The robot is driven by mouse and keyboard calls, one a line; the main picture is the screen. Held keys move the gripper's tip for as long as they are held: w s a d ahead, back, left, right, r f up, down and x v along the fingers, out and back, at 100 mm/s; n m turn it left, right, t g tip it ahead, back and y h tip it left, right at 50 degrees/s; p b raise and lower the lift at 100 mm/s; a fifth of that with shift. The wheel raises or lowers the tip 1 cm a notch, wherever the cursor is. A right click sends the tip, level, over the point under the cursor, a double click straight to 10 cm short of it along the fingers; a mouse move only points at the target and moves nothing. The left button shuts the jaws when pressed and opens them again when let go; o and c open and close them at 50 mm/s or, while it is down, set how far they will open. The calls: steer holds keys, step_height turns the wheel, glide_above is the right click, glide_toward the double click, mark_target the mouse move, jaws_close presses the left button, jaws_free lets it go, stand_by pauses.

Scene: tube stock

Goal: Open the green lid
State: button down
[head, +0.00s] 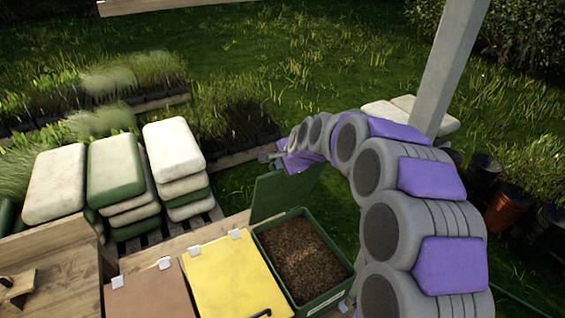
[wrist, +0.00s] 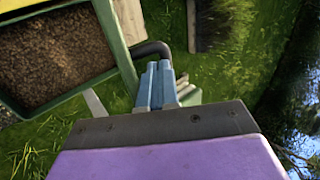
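The green lid (head: 284,194) stands raised at the far edge of the green bin (head: 345,265), which is open and shows brown, grainy contents. In the wrist view, the lid's green edge (wrist: 114,38) runs beside the contents, and a dark curved handle (wrist: 150,48) sticks out from it. My gripper (head: 283,158) is at the lid's upper edge in the head view, small and partly hidden by my arm. In the wrist view, the blue fingers of my gripper (wrist: 160,82) are close together at the handle, whose far end disappears behind them.
A bin with a closed yellow lid (head: 232,278) and one with a brown lid (head: 158,292) stand left of the green bin. Stacked sacks (head: 172,150) lie behind on pallets. A grey post (head: 450,65) rises at right. Grass lies open beyond the bins.

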steer(key=d, duration=0.1)
steer(key=w+d+p, duration=0.1)
steer(key=w+d+r+p, duration=0.1)
steer(key=shift+d, duration=0.4)
steer(key=shift+w+d+r+g+p, duration=0.15)
steer(key=shift+w+g+p, duration=0.15)
steer(key=shift+w+p, duration=0.15)
steer(key=shift+g+h, duration=0.4)
steer(key=shift+h, duration=0.1)
steer(key=shift+w+a+r+p, duration=0.15)
steer(key=shift+w+a+p, duration=0.6)
steer(key=shift+p, duration=0.1)
steer(key=shift+w+a+r+p, duration=0.15)
steer(key=shift+w+a+p, duration=0.55)
steer(key=shift+a+p, duration=0.1)
